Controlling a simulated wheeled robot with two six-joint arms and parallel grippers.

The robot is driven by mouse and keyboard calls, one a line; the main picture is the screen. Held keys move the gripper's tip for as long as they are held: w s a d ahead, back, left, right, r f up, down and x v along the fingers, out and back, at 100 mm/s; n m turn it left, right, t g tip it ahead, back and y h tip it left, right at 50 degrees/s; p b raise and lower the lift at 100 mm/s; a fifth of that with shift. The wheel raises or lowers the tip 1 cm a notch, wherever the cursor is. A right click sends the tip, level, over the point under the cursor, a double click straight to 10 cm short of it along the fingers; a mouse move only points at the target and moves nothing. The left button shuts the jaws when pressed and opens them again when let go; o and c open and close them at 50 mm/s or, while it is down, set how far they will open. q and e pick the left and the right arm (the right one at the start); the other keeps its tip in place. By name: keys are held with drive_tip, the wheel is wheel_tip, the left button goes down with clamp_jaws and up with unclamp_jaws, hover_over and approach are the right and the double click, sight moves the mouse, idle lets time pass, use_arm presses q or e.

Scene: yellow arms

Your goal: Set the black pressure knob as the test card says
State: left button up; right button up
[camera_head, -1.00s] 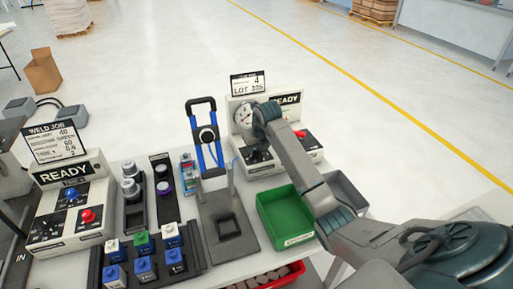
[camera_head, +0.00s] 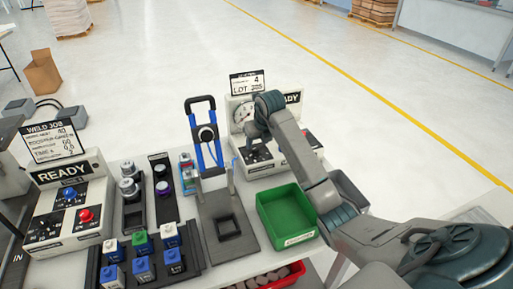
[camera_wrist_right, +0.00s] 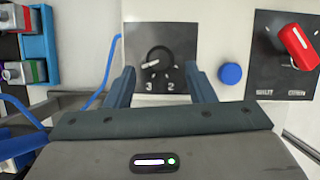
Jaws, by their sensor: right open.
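The black pressure knob (camera_wrist_right: 158,58) is on the dark plate of the test station, with a white pointer mark directed left and slightly down. The numbers 3 and 2 show below it; other numbers are hidden or unclear. My right gripper (camera_wrist_right: 161,82) is open, its fingers on either side of the knob's lower edge; I cannot tell whether they touch it. In the head view, my right gripper (camera_head: 254,133) is over the station's front panel and covers part of it. The test card (camera_head: 247,83) above the station reads 4 and a lot number. My left gripper is not in view.
A blue button (camera_wrist_right: 230,73) and a red switch (camera_wrist_right: 299,47) lie right of the knob. A round gauge (camera_head: 241,116) stands behind my wrist. A green bin (camera_head: 285,214), a blue-handled press (camera_head: 205,140) and the weld station (camera_head: 67,205) share the bench.

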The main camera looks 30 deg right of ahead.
drive_tip(key=b+v, duration=0.1)
drive_tip(key=v, duration=0.6)
drive_tip(key=shift+b, duration=0.3)
